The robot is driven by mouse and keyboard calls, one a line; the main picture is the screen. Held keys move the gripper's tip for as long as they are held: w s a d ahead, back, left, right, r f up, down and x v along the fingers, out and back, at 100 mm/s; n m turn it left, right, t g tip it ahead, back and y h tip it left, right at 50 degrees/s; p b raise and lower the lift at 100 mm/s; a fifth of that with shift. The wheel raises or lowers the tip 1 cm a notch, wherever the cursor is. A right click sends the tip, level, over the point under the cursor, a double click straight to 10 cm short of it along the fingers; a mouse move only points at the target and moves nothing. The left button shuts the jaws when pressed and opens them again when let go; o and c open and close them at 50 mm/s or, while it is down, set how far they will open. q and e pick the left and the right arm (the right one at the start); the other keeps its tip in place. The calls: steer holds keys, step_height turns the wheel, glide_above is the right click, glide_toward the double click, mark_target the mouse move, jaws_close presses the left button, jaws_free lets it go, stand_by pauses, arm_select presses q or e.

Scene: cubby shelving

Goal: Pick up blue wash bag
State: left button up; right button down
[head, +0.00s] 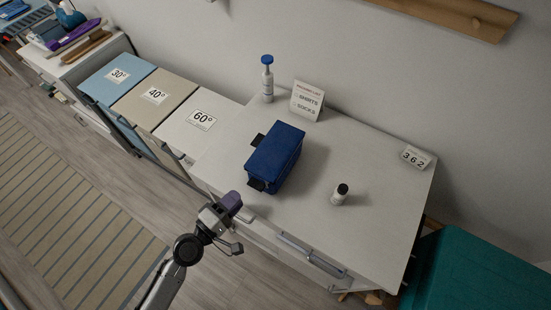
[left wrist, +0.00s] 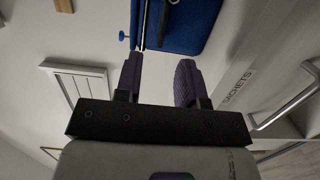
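The blue wash bag (head: 275,155) sits on the white counter top (head: 310,215), with dark tabs on its left side. In the left wrist view the bag (left wrist: 195,22) shows at the top, just beyond the fingertips. My left gripper (head: 232,210) is at the counter's front edge, in front of the bag and apart from it in the head view. In the left wrist view its two fingers (left wrist: 158,75) are spread with nothing between them. My right gripper is in neither view.
A white pump bottle (head: 267,80), a packing list sign (head: 307,100), a "362" block (head: 416,157) and a small black-capped bottle (head: 339,195) stand on the counter. Bins marked 30°, 40° and 60° (head: 201,120) are at left. A drawer handle (head: 312,254) sticks out in front.

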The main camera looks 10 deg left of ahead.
mark_target(249, 185)
arm_select(q)
steer(key=shift+p+x, duration=0.35)
steer(key=shift+x, duration=2.8)
jaws_close()
